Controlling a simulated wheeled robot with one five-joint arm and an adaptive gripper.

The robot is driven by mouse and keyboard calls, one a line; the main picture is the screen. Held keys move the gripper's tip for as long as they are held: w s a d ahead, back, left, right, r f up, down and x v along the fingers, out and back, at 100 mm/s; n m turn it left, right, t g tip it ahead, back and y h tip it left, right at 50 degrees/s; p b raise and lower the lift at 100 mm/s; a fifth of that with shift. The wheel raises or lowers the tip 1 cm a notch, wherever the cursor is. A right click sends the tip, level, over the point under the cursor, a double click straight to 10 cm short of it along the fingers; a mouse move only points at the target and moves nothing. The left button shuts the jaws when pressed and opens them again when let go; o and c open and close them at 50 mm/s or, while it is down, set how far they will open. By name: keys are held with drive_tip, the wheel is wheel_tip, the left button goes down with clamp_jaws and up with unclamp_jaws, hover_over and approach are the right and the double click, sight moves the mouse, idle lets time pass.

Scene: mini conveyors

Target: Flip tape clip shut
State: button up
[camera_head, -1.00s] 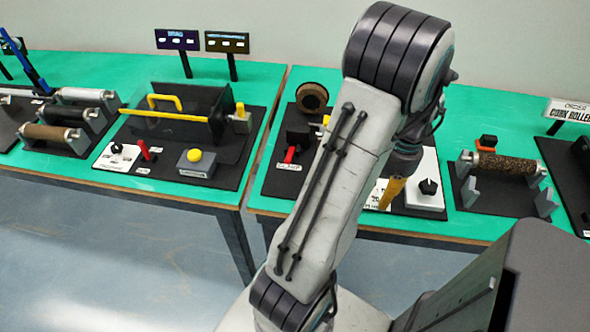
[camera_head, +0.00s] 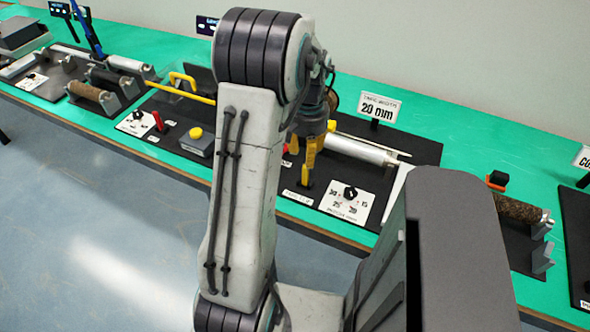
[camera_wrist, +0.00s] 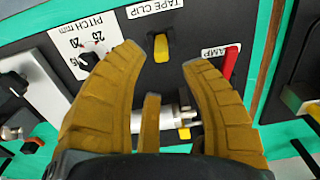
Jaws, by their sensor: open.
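The tape clip is a small yellow lever (camera_wrist: 160,47) on a black board, just beside its white TAPE CLIP label (camera_wrist: 155,8) in the wrist view. In the head view my gripper (camera_head: 308,168) points down over the board, close to the tape clip label (camera_head: 297,197). The clip cannot be told apart from my fingers there. I cannot tell whether my fingers touch it.
A red clamp lever (camera_wrist: 230,63) stands right of my right finger. A white pitch dial panel (camera_head: 346,200) lies right of my gripper, with a 20 mm sign (camera_head: 376,108) and a white roller (camera_head: 362,148) behind. A yellow button box (camera_head: 197,143) is to the left.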

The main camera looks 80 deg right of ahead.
sight(305, 184)
drive_tip(key=shift+w, duration=0.1)
drive_tip(key=shift+f+m, duration=0.3)
drive_tip(key=shift+f, duration=3.35)
drive_tip(key=shift+c, duration=0.3)
clamp_jaws()
